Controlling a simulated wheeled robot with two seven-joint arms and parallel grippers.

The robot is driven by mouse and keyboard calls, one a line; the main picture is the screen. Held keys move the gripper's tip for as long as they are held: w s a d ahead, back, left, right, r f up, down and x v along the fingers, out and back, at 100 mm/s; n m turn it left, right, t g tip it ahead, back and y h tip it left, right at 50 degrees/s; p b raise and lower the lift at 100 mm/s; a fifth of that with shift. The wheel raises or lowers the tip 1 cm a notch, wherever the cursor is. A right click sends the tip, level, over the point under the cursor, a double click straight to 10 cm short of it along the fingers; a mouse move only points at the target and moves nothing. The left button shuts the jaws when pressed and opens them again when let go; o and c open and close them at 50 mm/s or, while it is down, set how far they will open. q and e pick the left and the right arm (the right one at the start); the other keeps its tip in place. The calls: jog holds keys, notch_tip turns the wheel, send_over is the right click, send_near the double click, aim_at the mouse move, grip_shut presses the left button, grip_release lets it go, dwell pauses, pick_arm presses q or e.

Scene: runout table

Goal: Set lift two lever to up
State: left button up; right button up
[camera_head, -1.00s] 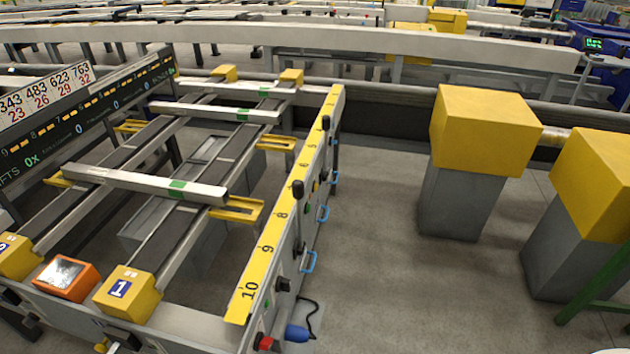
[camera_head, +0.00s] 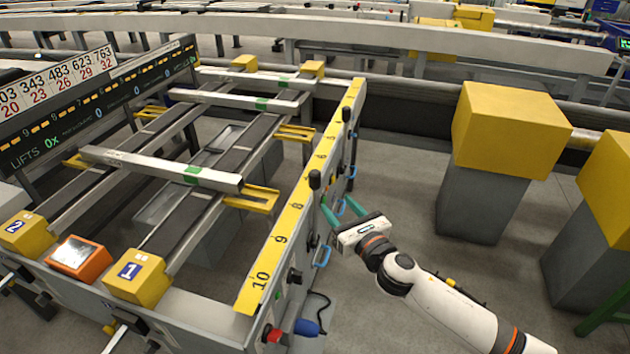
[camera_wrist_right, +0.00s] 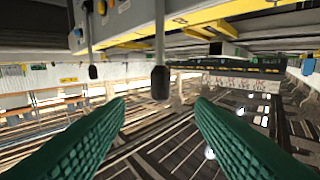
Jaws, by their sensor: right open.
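Two black-knobbed levers stand on the outer side of the yellow numbered rail: a nearer one (camera_head: 315,181) beside the number 8 and a farther one (camera_head: 346,115). I cannot read which lift each belongs to. My right gripper (camera_head: 338,206) is open and empty, its green fingers just right of and below the nearer knob. In the right wrist view, a large knob on a grey rod (camera_wrist_right: 160,84) sits ahead of and between the open fingertips (camera_wrist_right: 160,102), apart from both. A second, smaller knob (camera_wrist_right: 93,72) shows to its left. My left gripper is not in view.
The yellow numbered rail (camera_head: 262,277) borders the runout table. Blue handles (camera_head: 323,257) stick out of its side panel, near my right arm. Yellow-topped grey blocks (camera_head: 485,195) stand to the right. Open floor (camera_head: 415,190) lies between them and the table.

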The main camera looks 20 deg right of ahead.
aim_at(318, 183)
jog(key=w, duration=0.4)
jog(key=w+a, duration=0.1)
jog(key=w, duration=0.3)
jog(key=w+a, duration=0.1)
jog(key=w, duration=0.2)
jog(key=shift+w+a+r, duration=0.1)
jog(key=shift+w+a, duration=0.05)
jog(key=shift+w, duration=0.25)
grip_shut()
